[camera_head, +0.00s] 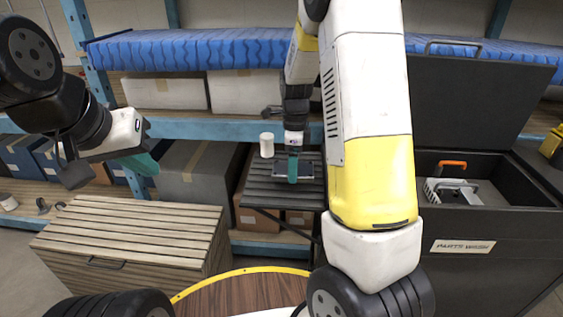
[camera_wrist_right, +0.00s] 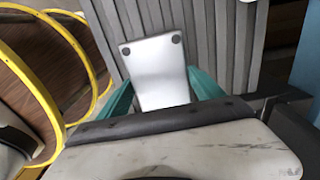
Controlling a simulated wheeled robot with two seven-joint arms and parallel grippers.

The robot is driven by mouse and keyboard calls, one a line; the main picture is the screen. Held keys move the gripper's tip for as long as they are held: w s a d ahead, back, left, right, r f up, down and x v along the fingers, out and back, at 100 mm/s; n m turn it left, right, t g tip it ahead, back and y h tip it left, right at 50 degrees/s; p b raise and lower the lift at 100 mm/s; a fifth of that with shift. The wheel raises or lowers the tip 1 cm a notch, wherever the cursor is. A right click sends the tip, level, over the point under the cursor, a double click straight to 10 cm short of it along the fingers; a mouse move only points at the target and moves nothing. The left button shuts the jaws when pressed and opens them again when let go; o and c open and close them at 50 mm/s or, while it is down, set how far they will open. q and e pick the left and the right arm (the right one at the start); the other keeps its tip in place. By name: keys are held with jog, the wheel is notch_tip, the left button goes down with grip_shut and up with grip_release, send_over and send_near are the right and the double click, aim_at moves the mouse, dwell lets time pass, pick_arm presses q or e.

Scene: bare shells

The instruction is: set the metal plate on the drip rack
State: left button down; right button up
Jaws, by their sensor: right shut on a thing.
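The metal plate (camera_wrist_right: 158,68) is a flat silver rectangle with two dark round spots near its far corners. My right gripper (camera_wrist_right: 161,97) is shut on it, with teal fingers along its two sides. In the head view this gripper (camera_head: 293,168) points down over the drip rack (camera_head: 264,191), a dark slatted shelf; a grey edge of the plate (camera_head: 306,170) shows beside the fingers. The plate lies over the slats, which also show in the wrist view (camera_wrist_right: 215,50). I cannot tell whether it touches them. My left gripper (camera_head: 145,161) hangs at the left, away from the rack; its opening is unclear.
A white cylinder (camera_head: 267,145) stands at the rack's back left. A slatted wooden chest (camera_head: 135,235) is at the left. A dark parts-wash bin (camera_head: 480,225) with its lid up stands at the right. A yellow-rimmed round table (camera_head: 240,290) is in front.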

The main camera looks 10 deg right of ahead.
jog(key=shift+w+a+f, duration=0.15)
jog(key=shift+w, duration=0.4)
jog(key=shift+f, duration=1.65)
jog(key=shift+f, duration=0.1)
jog(key=o, duration=1.9)
